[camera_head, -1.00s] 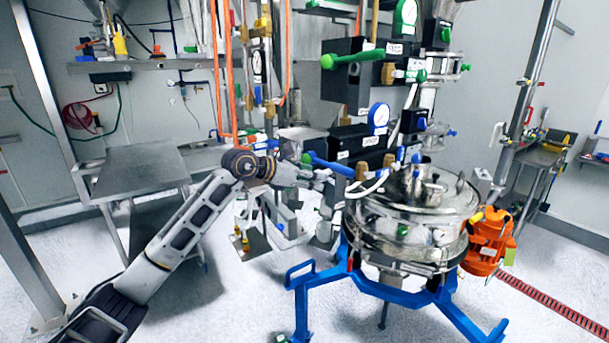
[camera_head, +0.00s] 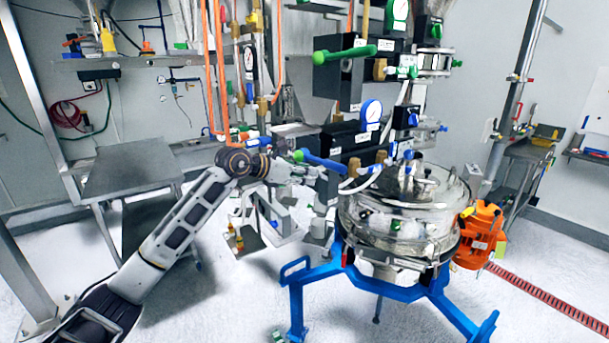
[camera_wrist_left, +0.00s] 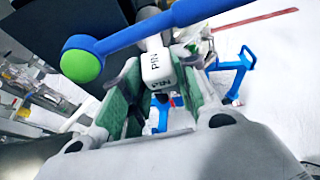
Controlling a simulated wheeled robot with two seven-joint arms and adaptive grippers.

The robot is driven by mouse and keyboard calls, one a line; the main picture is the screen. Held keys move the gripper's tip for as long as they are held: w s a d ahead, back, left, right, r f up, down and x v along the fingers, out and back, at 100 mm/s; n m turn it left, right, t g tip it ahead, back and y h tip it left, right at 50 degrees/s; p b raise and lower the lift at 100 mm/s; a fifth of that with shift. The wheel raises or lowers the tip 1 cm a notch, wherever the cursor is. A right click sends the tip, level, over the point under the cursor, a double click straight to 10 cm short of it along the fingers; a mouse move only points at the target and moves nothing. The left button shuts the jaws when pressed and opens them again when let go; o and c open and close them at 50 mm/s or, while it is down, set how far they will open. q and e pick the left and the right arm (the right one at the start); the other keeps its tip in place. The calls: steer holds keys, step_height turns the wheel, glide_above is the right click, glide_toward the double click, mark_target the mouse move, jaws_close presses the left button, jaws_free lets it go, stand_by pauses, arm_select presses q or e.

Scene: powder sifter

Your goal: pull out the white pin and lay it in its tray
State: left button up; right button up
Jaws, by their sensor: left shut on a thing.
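The white pin (camera_wrist_left: 157,68) is a small white block end marked PIN, seen close up in the left wrist view. My left gripper (camera_wrist_left: 158,76) has its green-padded fingers on both sides of it and is shut on it. In the head view my left gripper (camera_head: 318,181) is beside the left side of the steel sifter (camera_head: 400,225), just below a blue valve handle; the pin is too small to make out there. My right gripper is out of view.
The blue handle (camera_wrist_left: 180,22) with its green ball end (camera_wrist_left: 82,58) crosses just above my left fingers. A blue stand (camera_head: 385,287) carries the sifter, with an orange motor (camera_head: 480,237) at its right. A grey table (camera_head: 135,170) stands at the left.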

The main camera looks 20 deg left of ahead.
arm_select(q)
steer(key=shift+s+a, duration=0.3)
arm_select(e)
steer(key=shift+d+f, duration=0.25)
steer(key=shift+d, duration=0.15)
arm_select(q)
steer(key=shift+s+a+b, duration=0.15)
steer(key=shift+s+b, duration=0.05)
steer(key=shift+b, duration=0.2)
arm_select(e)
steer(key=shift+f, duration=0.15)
arm_select(q)
steer(key=shift+s+a, duration=0.2)
steer(key=shift+s, duration=0.05)
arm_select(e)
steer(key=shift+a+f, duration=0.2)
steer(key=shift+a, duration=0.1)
arm_select(q)
steer(key=shift+s+a+b, duration=0.2)
steer(key=shift+s+b, duration=0.05)
steer(key=shift+b, duration=0.1)
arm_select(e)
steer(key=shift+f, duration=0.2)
arm_select(q)
steer(key=shift+s, duration=0.15)
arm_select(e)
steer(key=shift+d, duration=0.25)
